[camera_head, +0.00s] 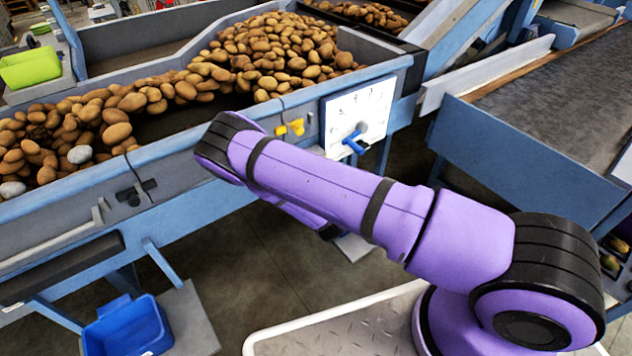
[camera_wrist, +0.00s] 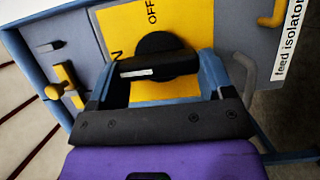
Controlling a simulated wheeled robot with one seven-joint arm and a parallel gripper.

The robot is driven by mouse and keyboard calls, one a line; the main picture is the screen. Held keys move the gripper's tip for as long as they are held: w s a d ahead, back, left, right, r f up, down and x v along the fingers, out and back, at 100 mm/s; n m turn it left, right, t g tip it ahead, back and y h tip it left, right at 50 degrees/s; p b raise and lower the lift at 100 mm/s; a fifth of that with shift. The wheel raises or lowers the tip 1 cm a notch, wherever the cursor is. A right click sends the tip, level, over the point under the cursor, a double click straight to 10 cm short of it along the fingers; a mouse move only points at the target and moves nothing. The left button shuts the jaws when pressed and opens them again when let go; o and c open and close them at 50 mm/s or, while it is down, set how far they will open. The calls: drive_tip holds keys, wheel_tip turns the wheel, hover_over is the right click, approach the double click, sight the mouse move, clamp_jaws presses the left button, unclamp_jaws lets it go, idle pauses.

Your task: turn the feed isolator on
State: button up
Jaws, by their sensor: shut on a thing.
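The feed isolator shows in the wrist view as a yellow plate (camera_wrist: 180,25) on a grey panel, with a label (camera_wrist: 289,40) reading "feed isolator" at the right. Its black rotary handle (camera_wrist: 158,62) lies nearly level across the picture. "OFF" is printed above the handle, and an "N" shows by its left end, the rest of that word hidden. My gripper (camera_wrist: 160,68) is shut on the handle, one finger at each end. The head view does not show my gripper or the isolator plate clearly; my purple arm covers that area.
In the wrist view a yellow knob (camera_wrist: 60,85) is left of the plate and a yellow hook (camera_wrist: 276,12) is at upper right. In the head view a white dial board (camera_head: 372,108) with a blue lever (camera_head: 354,142) is beyond my arm. Potatoes (camera_head: 270,50) fill the grader trough.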

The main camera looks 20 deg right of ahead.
idle(0.4)
drive_tip(key=o, duration=0.9)
drive_tip(key=shift+s, duration=0.1)
drive_tip(key=s, duration=1)
drive_tip(key=shift+s+a+f, duration=0.1)
drive_tip(key=shift+s+a, duration=0.25)
drive_tip(key=shift+a, duration=0.05)
